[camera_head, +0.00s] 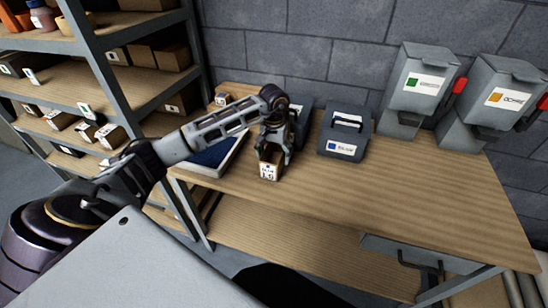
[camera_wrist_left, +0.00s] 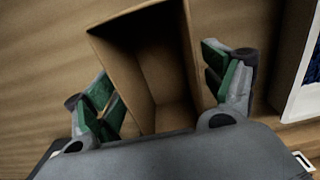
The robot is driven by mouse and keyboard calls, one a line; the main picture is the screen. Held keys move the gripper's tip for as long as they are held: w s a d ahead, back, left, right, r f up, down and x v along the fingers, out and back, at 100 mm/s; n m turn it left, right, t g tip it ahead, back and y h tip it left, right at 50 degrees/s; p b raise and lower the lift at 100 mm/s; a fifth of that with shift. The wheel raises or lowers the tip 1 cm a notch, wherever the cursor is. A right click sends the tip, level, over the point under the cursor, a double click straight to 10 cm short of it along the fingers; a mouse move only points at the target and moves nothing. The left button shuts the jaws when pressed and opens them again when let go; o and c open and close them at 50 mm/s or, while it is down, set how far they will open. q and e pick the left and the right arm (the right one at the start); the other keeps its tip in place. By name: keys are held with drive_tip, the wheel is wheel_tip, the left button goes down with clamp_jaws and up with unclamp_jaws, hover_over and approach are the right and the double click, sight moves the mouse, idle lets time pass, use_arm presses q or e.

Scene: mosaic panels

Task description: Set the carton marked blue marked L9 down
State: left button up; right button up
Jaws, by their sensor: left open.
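The carton (camera_head: 268,172) is a small brown open-topped box on the wooden workbench (camera_head: 400,200), near its front edge. Its white front label seems to read L9; any blue mark is too small to make out. My left gripper (camera_head: 272,150) is over the carton, with its fingers around it. In the left wrist view the carton (camera_wrist_left: 120,62) looks empty inside. There the left gripper's green-padded fingers (camera_wrist_left: 160,78) are open, one on each side of the carton. Whether a pad touches a wall is hard to tell. My right gripper is out of view.
A blue-lined tray (camera_head: 213,155) lies left of the carton, partly behind my arm. A dark case with a blue label (camera_head: 343,135) stands to the right, with two grey dispensers (camera_head: 418,85) beyond. Shelves (camera_head: 110,75) with cartons stand left. The bench's right side is clear.

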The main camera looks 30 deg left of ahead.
use_arm(q)
wheel_tip(320, 180, up, 10)
drive_tip(key=b, duration=0.1)
drive_tip(key=shift+r, duration=0.25)
idle(0.4)
drive_tip(key=shift+c, duration=0.4)
idle(0.7)
